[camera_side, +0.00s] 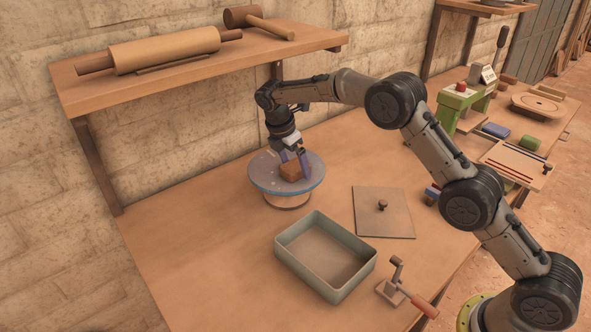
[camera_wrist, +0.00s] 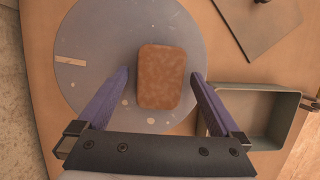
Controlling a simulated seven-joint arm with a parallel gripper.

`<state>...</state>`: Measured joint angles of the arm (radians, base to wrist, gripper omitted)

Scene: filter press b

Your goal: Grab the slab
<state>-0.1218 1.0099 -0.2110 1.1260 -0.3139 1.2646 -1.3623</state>
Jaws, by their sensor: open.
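The slab (camera_wrist: 162,77) is a reddish-brown block with rounded corners. It lies on a round grey-blue turntable (camera_wrist: 84,30), and in the side view the slab (camera_side: 290,170) sits near the middle of that turntable (camera_side: 262,178). My gripper (camera_wrist: 134,70) is open, pointing down over the turntable. In the wrist view its two purple fingers are on the left and right of the slab, with a gap on each side. In the side view my gripper (camera_side: 294,163) is close over the slab and partly hides it.
An open green-grey tray (camera_side: 285,246) stands in front of the turntable. A flat lid with a knob (camera_side: 372,221) lies to its right. A red-handled crank (camera_side: 418,302) is near the front edge. A shelf (camera_side: 200,68) with a rolling pin and mallet hangs behind.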

